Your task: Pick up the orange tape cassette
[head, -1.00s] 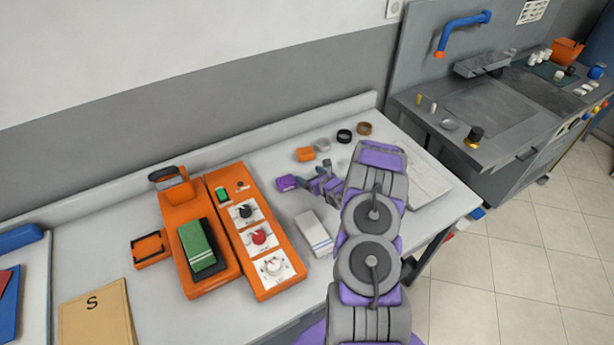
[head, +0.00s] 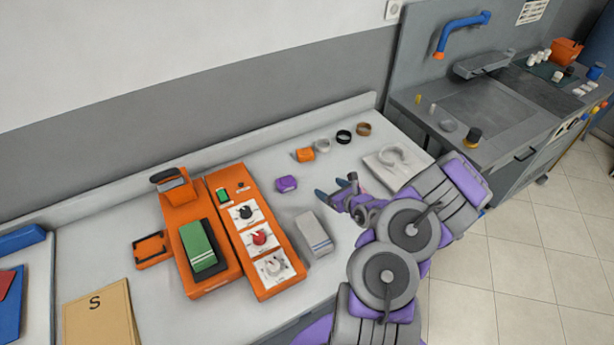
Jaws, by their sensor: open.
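A small orange block (head: 304,154), which looks like the orange tape cassette, lies toward the back of the white table, just left of a white roll. A similar purple cassette (head: 287,184) lies in front of it. My gripper (head: 335,188) is open and empty over the table, to the right of the purple cassette and in front and to the right of the orange one. It is clear of both. Neither cassette is hidden.
White, black and brown rolls (head: 343,136) stand along the back. An orange machine (head: 255,230) with knobs fills the left. A white pad (head: 398,163) with a ring lies right. The table ends at a wall ledge.

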